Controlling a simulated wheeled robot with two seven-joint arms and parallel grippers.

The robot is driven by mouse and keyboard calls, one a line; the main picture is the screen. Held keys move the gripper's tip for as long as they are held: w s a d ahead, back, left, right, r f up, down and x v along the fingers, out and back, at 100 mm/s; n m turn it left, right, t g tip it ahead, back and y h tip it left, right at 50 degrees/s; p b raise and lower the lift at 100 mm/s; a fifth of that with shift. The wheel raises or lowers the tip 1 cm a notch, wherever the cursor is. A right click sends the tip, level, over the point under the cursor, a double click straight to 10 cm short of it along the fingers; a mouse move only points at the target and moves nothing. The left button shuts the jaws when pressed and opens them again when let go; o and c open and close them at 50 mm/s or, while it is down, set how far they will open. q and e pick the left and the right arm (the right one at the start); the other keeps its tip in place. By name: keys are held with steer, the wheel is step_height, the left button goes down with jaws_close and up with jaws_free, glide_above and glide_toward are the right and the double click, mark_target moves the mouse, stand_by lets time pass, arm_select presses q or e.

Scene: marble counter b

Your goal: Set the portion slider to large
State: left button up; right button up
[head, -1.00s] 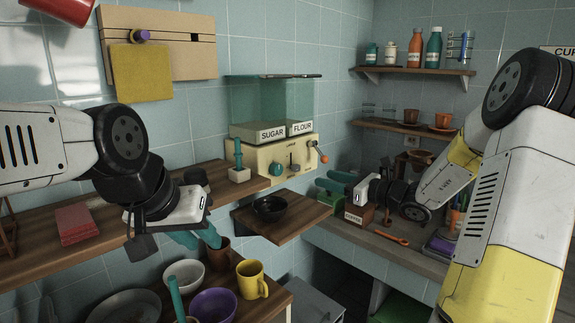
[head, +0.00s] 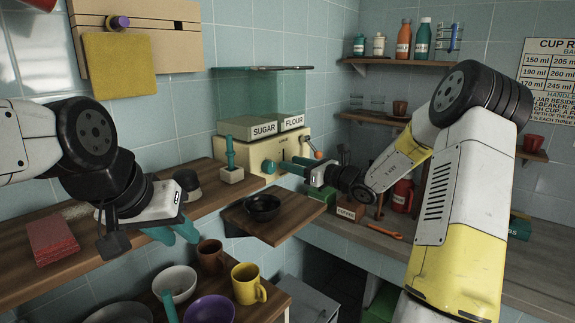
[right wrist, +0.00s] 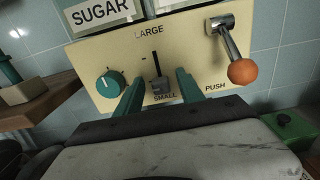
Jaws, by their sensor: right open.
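The cream dispenser panel (right wrist: 85,62) carries a vertical portion slider with a dark grey knob (right wrist: 160,86). The knob sits low in its slot, just above the word SMALL; LARGE is printed above the slot. My right gripper (right wrist: 158,88) is open, with one teal finger on each side of the knob; I cannot tell whether either touches it. In the head view my right gripper (head: 288,168) is at the front of the dispenser (head: 257,153) and hides the slider. My left gripper (head: 175,234) is open and empty, over the area in front of the left shelf.
A teal dial (right wrist: 110,84) is left of the slider, and a lever with an orange ball (right wrist: 242,72) is right of it. A black bowl (head: 262,208) stands on the wooden shelf below. Mugs and bowls stand lower, near my left gripper.

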steer(key=shift+w+a, duration=0.15)
jaws_close()
stand_by(1.4)
